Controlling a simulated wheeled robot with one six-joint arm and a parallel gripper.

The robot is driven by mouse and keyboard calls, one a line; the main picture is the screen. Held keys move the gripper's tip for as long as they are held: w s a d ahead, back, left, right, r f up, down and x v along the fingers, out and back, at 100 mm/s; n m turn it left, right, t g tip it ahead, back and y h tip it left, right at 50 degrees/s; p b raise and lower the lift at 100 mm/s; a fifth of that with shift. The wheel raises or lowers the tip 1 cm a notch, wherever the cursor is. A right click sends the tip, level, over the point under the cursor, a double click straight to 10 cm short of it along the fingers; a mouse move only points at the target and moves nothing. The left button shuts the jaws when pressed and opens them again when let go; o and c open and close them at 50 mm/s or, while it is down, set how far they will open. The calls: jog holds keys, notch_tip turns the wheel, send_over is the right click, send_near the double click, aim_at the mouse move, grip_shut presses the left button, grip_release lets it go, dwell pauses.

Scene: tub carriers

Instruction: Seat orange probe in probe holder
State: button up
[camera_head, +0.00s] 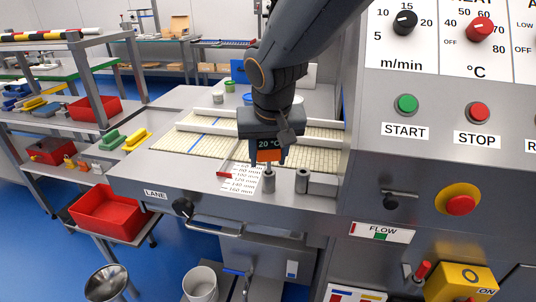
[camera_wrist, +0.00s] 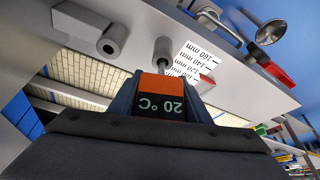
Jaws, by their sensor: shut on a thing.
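The orange probe (camera_head: 270,155) has a dark display reading 20 °C and a thin stem pointing down. My gripper (camera_head: 268,143) is shut on its head, above the steel front ledge. The probe also shows in the wrist view (camera_wrist: 160,84), between the fingers. A short grey cylinder (camera_head: 268,184) is straight below the stem, and it shows in the wrist view (camera_wrist: 163,48). I cannot tell whether the stem enters it. To its right, a grey tube (camera_head: 302,181) joined to a block sits on the ledge; which one is the probe holder is unclear.
A mm scale label (camera_head: 241,178) with a red pointer (camera_head: 224,175) lies left of the cylinder. The control panel (camera_head: 440,110) rises close on the right. The beige conveyor (camera_head: 205,140) with white rails is behind. A shelf with red bins (camera_head: 107,215) stands left.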

aim_at(269, 146)
jog(key=shift+f+b, duration=0.45)
jog(key=shift+f, duration=0.35)
jog(key=o, duration=1.3)
jog(key=shift+c, duration=0.2)
jog(key=shift+r, duration=0.1)
jog(key=v, duration=0.7)
jog(key=shift+s+r+b, duration=0.2)
jog(key=shift+r+b, duration=0.1)
jog(key=shift+b, duration=0.05)
